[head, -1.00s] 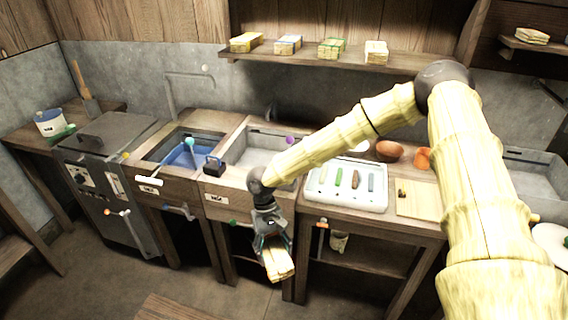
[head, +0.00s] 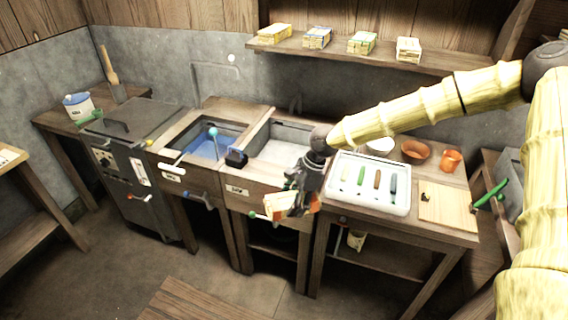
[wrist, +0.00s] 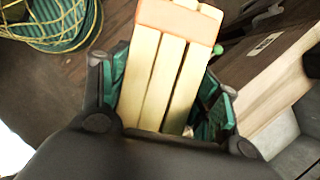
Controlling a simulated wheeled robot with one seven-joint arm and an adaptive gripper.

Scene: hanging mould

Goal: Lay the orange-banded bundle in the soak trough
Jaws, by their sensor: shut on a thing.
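My gripper (head: 301,194) is shut on a bundle of pale sticks (head: 278,205). The wrist view shows the bundle (wrist: 165,80) between the green-padded fingers, with an orange band (wrist: 180,20) around its outer end. In the head view it is in front of the counter, pointing left. Two sunk basins lie behind and to the left: one with blue liquid (head: 201,149) and a pale grey one (head: 279,153). Their front labels are too small to read, so I cannot tell by name which is the soak trough. The bundle is outside both.
Several banded bundles stand on the wall shelf (head: 380,56). A black block-shaped thing (head: 237,157) sits between the basins. A white tray with coloured pieces (head: 343,196), bowls (head: 415,149) and an orange cup (head: 451,160) are to the right. Handles stick out from the basin fronts.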

